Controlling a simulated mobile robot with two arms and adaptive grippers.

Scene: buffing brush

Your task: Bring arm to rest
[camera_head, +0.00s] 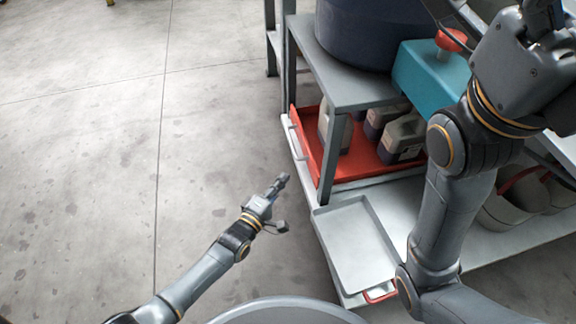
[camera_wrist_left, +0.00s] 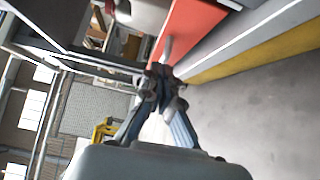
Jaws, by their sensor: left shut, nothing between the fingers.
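My left arm comes in from the lower left in the head view. Its gripper (camera_head: 279,184) is shut and empty, out over the bare floor to the left of the workbench. In the left wrist view the fingers of this gripper (camera_wrist_left: 161,78) show closed together in the middle. My right arm (camera_head: 455,190) rises along the right side of the head view, over the bench. The fingers of my right gripper are not in view.
A grey workbench (camera_head: 345,85) carries a dark blue drum and a teal box (camera_head: 428,75) with a red knob. Below, a red tray (camera_head: 308,130) holds several jugs. A grey empty tray (camera_head: 350,245) lies at the lower front. The concrete floor (camera_head: 80,150) at left is clear.

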